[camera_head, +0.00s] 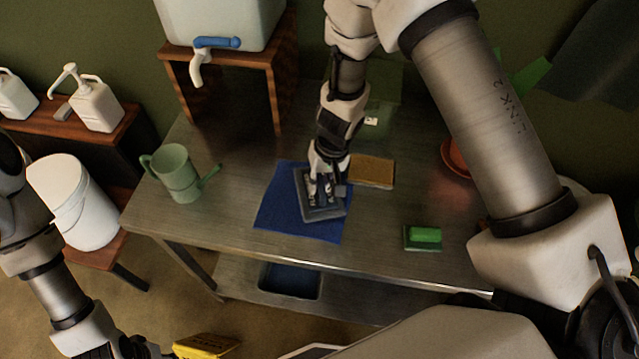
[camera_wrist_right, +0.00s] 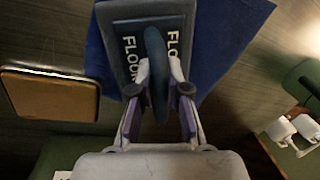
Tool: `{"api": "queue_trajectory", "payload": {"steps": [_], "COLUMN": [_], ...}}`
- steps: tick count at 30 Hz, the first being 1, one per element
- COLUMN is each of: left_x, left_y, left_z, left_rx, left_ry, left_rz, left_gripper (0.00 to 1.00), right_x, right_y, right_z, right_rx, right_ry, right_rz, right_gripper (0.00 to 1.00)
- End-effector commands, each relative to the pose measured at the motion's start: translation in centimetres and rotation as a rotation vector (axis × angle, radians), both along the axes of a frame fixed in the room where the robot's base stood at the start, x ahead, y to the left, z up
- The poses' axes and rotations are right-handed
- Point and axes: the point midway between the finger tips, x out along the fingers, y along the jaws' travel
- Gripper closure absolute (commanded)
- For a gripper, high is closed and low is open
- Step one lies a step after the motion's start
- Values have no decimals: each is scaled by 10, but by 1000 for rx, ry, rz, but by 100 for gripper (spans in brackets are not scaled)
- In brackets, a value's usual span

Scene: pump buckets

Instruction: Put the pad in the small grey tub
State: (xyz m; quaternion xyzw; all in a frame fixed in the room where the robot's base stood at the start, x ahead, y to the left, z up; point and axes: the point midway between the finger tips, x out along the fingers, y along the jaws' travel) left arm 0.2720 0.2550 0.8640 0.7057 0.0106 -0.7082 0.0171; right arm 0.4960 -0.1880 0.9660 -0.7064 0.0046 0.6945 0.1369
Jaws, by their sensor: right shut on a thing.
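A dark grey-blue pad (camera_head: 318,212) with a raised handle and white FLOOR lettering is over a blue cloth on the metal table. It also shows in the right wrist view (camera_wrist_right: 125,35). My right gripper (camera_head: 325,182) is shut on the pad's handle (camera_wrist_right: 156,75). I cannot tell whether the pad touches the cloth. A grey-rimmed tub (camera_head: 262,283), dark blue inside, sits on the shelf under the table's front edge; I cannot tell if it is the small grey tub. My left gripper (camera_head: 130,348) is partly visible at the bottom left, its fingers unclear.
The blue cloth (camera_head: 268,215) lies mid-table. A brown pad (camera_head: 373,170) lies to its right, a green block (camera_head: 424,236) nearer the front. A green watering can (camera_head: 176,175) stands left, a tap container (camera_head: 222,20) behind. A yellow object (camera_head: 207,346) is at the bottom.

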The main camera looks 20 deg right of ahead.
Motion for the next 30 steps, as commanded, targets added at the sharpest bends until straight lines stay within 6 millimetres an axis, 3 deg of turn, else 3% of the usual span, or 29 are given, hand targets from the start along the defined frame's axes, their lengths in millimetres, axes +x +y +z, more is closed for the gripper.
{"api": "queue_trajectory", "payload": {"steps": [12,13,15,26,30], "left_x": [0,0,0,0,-1], "left_y": [0,0,0,0,0], "left_z": [1,1,1,1,4], "left_rx": [0,0,0,0,0], "left_ry": [1,1,1,1,2], "left_rz": [0,0,0,0,0], "left_gripper": [59,59,59,59,59], "right_x": [-2,-2,-2,-1,0], "right_y": [-1,-1,-1,0,-1], "right_z": [-14,-14,-14,-11,8], "right_rx": [-2,-3,-2,-2,-1], "right_ry": [5,6,5,2,-1], "right_rz": [-1,-1,0,0,0], "right_gripper": [100,83,60,60,60]}}
